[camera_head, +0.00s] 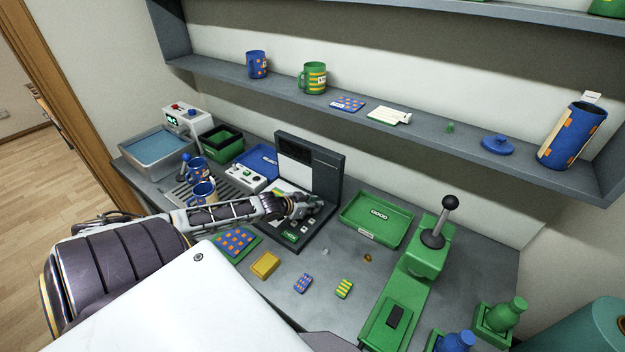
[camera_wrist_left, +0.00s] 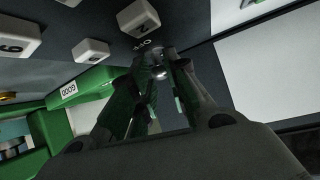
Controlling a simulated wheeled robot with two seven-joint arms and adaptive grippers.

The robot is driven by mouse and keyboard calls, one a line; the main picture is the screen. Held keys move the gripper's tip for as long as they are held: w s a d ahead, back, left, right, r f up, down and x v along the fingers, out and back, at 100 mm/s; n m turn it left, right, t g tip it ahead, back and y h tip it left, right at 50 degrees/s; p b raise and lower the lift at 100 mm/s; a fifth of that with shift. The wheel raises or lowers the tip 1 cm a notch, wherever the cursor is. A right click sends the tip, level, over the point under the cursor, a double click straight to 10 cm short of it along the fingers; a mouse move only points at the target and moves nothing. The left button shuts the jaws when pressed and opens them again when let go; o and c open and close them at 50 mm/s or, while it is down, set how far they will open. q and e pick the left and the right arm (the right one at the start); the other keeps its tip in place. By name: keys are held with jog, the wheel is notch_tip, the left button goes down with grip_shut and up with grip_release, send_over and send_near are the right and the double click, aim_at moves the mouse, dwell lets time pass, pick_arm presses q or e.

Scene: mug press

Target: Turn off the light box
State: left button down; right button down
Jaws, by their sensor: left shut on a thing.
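The light box appears to be the dark device (camera_head: 327,178) at the middle of the bench, with an upright back and a flat base with several white keys. My left gripper (camera_head: 304,207) is over its base and hides part of it. In the left wrist view the fingers (camera_wrist_left: 163,85) are closed around a small silver switch (camera_wrist_left: 158,66), beside an "OFF" label (camera_wrist_left: 143,45). A white panel (camera_wrist_left: 265,75) lies to the right there; I cannot tell whether it is lit. White numbered keys (camera_wrist_left: 138,17) are near the fingers. My right gripper is not in view.
A green tray (camera_head: 377,217) stands right of the device, with a green lever press (camera_head: 428,258) beyond it. A yellow block (camera_head: 265,265) lies in front. A shelf (camera_head: 400,122) overhangs the back.

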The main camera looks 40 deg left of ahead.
pick_arm(q)
jog(key=c, duration=1.6)
grip_release()
jog(key=shift+s+d+f, duration=0.1)
jog(key=shift+d+f, duration=0.05)
jog(key=shift+d, duration=0.05)
jog(key=shift+o, duration=1.2)
jog(key=shift+a, duration=0.15)
jog(key=shift+r, duration=0.2)
jog(key=shift+s+a+r, duration=0.1)
jog(key=shift+s+r, duration=0.25)
jog(key=shift+s, duration=0.3)
jog(key=shift+v, duration=5)
jog(key=shift+r, duration=0.1)
jog(key=shift+s, duration=0.1)
